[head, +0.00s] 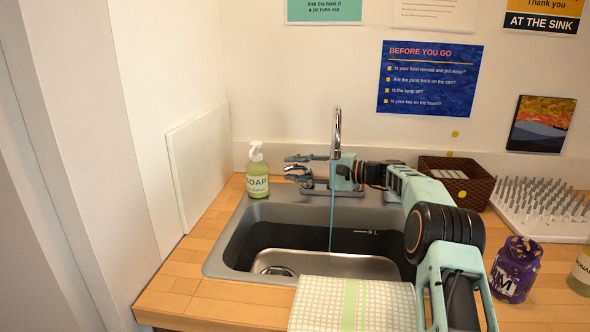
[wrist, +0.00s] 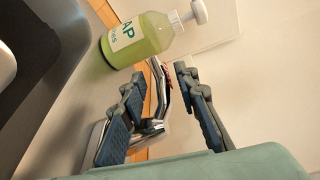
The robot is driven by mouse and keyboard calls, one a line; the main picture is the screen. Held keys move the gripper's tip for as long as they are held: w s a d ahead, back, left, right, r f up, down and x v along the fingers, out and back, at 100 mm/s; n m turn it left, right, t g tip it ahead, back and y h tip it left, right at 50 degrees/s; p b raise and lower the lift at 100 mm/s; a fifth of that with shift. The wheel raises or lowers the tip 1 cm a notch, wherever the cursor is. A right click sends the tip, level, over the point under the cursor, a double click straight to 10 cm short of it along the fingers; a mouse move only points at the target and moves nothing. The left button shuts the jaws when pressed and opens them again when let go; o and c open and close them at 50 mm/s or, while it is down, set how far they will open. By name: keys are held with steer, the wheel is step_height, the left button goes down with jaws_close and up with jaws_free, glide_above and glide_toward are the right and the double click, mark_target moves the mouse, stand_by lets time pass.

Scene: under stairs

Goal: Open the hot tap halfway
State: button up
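The hot tap shows in the wrist view as a chrome lever (wrist: 160,92) with a red mark near its end. My gripper (wrist: 163,76) is open, with its two dark padded fingers apart on either side of the lever. In the head view my gripper (head: 289,165) reaches in from the right to the left side of the chrome faucet (head: 337,130). My gripper hides most of the lever and faucet base there. A thin bluish stream of water (head: 331,215) runs from the spout into the sink (head: 228,240). Whether the fingers touch the lever is not clear.
A green soap bottle (head: 257,178) stands left of the tap, close beyond my fingertips; it also shows in the wrist view (wrist: 140,38). A checked cloth (head: 352,305) hangs at the sink's front. A brown basket (head: 455,180), drying rack (head: 540,208) and purple jar (head: 514,270) stand right.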

steer(key=v, duration=1.2)
steer(key=shift+c, duration=0.5)
